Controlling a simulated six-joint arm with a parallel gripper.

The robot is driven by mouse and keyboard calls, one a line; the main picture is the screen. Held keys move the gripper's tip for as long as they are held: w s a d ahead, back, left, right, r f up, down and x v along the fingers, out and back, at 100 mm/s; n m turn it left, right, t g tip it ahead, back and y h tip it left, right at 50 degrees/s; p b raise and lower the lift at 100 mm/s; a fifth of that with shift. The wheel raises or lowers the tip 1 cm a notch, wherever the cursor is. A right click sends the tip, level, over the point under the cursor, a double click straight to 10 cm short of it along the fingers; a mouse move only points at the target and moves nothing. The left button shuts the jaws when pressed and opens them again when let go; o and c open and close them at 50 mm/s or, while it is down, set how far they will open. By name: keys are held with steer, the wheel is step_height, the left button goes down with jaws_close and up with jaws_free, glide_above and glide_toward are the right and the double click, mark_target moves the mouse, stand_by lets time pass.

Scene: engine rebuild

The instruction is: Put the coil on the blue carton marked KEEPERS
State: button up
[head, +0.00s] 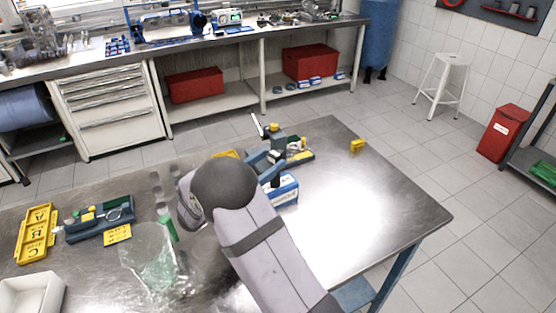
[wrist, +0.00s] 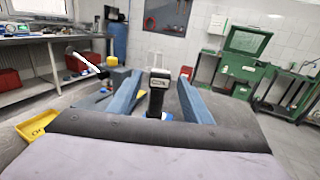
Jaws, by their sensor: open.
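My gripper (head: 268,158) is open over the far middle of the steel table in the head view. In the wrist view its two blue fingers (wrist: 160,80) stand on either side of a dark upright block with a pale label, which looks like the coil (wrist: 158,94). A gap shows on each side of the block. In the head view a dark block (head: 278,143) stands at the fingers, probably the same coil. A blue and white carton (head: 283,190) lies on the table just right of my wrist, partly hidden by my arm; its marking is not readable.
A small yellow block (head: 357,145) sits near the far right edge. A lettered yellow tray (head: 36,234), a blue-grey tray (head: 100,218) and a clear vessel (head: 152,250) are at left. The table's right side is clear.

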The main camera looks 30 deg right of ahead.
steer(key=shift+b+v, duration=0.7)
steer(key=shift+v, duration=1.7)
